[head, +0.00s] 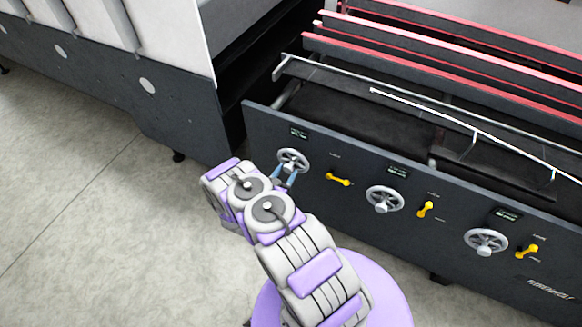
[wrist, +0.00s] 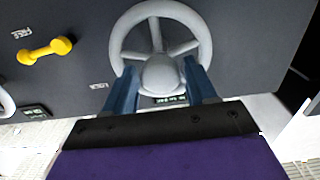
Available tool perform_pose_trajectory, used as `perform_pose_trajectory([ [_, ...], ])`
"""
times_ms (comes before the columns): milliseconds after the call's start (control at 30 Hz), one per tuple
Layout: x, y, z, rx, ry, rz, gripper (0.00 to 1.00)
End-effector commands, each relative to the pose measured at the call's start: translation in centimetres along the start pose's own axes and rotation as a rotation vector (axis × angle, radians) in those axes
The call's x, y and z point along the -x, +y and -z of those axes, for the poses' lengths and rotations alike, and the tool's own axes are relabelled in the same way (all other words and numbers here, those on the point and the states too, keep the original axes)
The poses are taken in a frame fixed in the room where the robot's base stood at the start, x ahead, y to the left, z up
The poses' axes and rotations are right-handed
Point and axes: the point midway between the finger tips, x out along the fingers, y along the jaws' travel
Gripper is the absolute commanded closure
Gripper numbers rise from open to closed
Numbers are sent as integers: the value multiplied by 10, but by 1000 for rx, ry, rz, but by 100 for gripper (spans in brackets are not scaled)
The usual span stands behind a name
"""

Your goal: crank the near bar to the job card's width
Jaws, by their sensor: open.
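The leftmost handwheel (head: 293,161) is a grey spoked wheel on the dark front panel. My gripper (head: 285,180) is open at this wheel. In the wrist view the handwheel (wrist: 207,39) fills the top middle, and the blue fingers of my gripper (wrist: 159,74) stand either side of its round hub. I cannot tell whether they touch it. A small display (head: 299,132) sits above the wheel; its digits are too small to read. A thin pale bar (head: 430,107) runs along the machine behind the panel; I cannot tell which wheel drives it. No job card is recognisable.
A yellow lever (head: 338,179) lies nearly level beside the wheel; the wrist view shows it (wrist: 45,50) near a FREE label. A middle handwheel (head: 384,199) and right handwheel (head: 486,242) have yellow levers too. Red-topped rails (head: 420,65) lie behind. Floor at left is clear.

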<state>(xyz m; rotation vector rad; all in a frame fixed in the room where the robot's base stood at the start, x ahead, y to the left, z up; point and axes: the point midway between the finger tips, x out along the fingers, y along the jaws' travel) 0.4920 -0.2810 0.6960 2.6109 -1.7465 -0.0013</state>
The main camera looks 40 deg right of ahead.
Motion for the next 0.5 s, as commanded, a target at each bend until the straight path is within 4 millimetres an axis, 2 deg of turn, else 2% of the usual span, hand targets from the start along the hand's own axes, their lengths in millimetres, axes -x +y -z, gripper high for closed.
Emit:
perform_pose_trajectory([
  [33, -10, 1, -1, -2, 1, -4, 44],
  [200, -34, 2, -2, -2, -3, -3, 44],
  [367, -46, 2, -2, -3, -6, -1, 44],
  [500, -46, 1, -1, -1, -4, 0, 44],
])
